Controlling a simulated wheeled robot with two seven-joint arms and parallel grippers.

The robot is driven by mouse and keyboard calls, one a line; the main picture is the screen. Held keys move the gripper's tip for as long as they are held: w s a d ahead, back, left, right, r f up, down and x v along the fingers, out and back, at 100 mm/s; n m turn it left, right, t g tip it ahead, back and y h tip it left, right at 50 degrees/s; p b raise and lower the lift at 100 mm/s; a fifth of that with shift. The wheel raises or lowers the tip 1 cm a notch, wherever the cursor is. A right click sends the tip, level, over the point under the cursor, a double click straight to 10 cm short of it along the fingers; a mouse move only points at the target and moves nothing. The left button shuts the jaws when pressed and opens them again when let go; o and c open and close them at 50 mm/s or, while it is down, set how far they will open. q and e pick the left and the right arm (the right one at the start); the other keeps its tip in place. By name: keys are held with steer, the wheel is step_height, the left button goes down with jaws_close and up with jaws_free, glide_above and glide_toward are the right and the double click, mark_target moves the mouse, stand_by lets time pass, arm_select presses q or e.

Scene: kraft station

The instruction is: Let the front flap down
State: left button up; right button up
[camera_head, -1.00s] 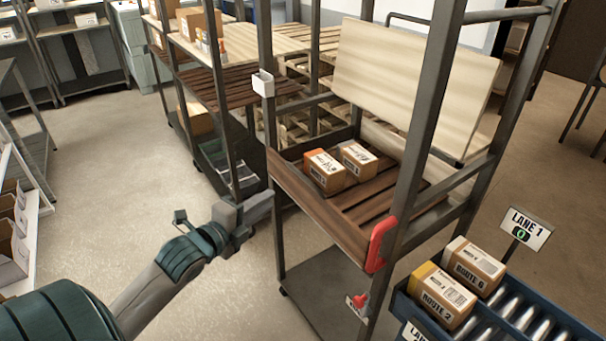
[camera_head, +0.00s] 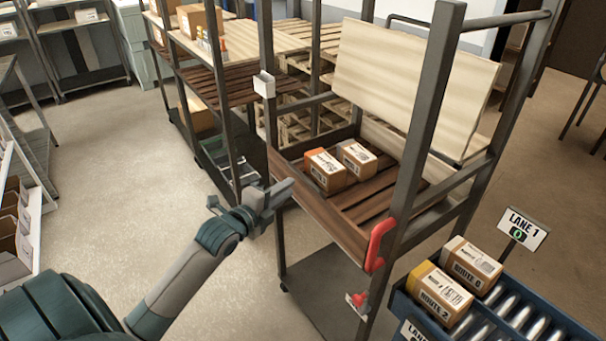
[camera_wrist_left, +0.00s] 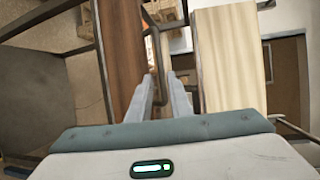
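The front flap (camera_head: 318,216) is a brown wooden board, standing upright along the front of the cart's middle shelf. A red handle (camera_head: 379,243) sits at its right end by the front post. My left gripper (camera_head: 283,190) is just in front of the flap's left end, beside the left front post. In the left wrist view its two fingers (camera_wrist_left: 162,98) stand apart with a narrow gap, and nothing is clearly held. A brown board that looks like the flap (camera_wrist_left: 121,55) runs beside the left finger; I cannot tell if they touch. My right gripper is not in view.
Two cartons (camera_head: 325,172) lie on the slatted shelf behind the flap. A pale panel (camera_head: 415,85) stands at the back. A blue roller lane (camera_head: 560,325) with boxes is at the lower right.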

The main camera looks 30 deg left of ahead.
mark_target(302, 178)
arm_select(q)
steer(key=w, duration=0.3)
steer(key=w+f+p, duration=0.1)
steer(key=w, duration=0.2)
steer(key=w+p, duration=0.1)
steer(key=w, duration=0.2)
steer(key=shift+f, duration=0.35)
jaws_close()
